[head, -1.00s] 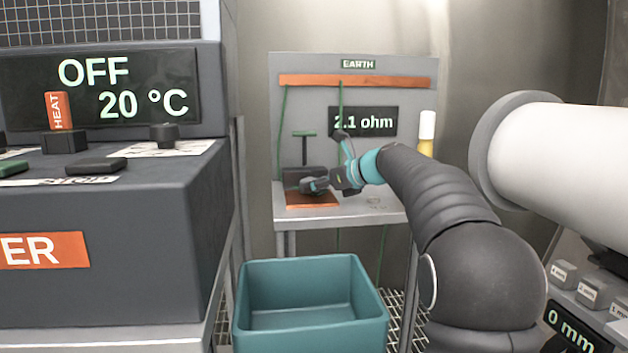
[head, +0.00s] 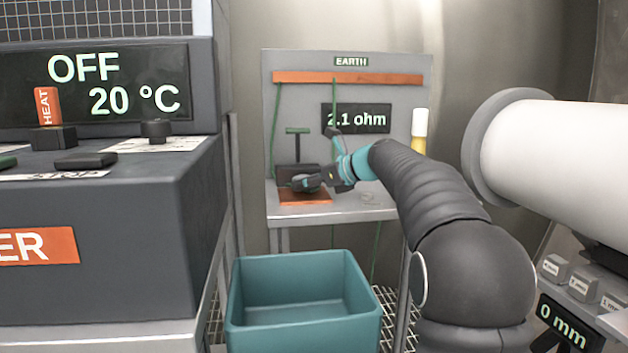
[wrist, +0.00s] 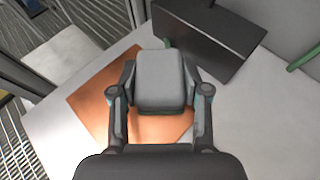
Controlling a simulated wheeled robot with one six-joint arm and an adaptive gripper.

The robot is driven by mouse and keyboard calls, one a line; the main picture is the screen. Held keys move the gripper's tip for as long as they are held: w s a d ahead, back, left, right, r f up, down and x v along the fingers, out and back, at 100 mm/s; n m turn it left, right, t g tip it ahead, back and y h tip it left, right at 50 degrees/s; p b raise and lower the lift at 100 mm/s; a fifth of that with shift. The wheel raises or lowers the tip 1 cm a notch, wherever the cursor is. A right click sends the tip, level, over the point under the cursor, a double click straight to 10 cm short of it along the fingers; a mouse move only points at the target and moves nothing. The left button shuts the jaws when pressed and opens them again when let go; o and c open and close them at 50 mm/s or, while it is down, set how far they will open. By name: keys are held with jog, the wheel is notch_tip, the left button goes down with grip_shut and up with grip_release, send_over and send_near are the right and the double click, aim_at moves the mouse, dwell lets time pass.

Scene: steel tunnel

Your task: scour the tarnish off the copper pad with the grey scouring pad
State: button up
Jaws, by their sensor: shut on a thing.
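The copper pad (head: 305,198) lies flat on the small grey table under the EARTH board. In the wrist view the copper pad (wrist: 88,103) is dull brown at its far left and brighter orange nearer my gripper. My gripper (wrist: 160,88) is shut on the grey scouring pad (wrist: 160,78), a rounded block held between both fingers. The scouring pad is over the copper pad and hides part of it. I cannot tell whether the two touch. In the head view my gripper (head: 306,182) is over the copper pad, coming from the right.
A dark block (head: 297,175) with a green T-handle stands just behind the copper pad. The board's display (head: 356,118) reads 2.1 ohm. A teal bin (head: 304,305) stands in front of the table. A dark heater cabinet (head: 90,210) is at left, a white cylinder (head: 555,150) at right.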

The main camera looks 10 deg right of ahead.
notch_tip(320, 180, up, 4)
jog(key=shift+d+f+p, duration=0.15)
jog(key=shift+f+p, duration=0.05)
jog(key=shift+p, duration=0.95)
jog(key=shift+r, duration=2.2)
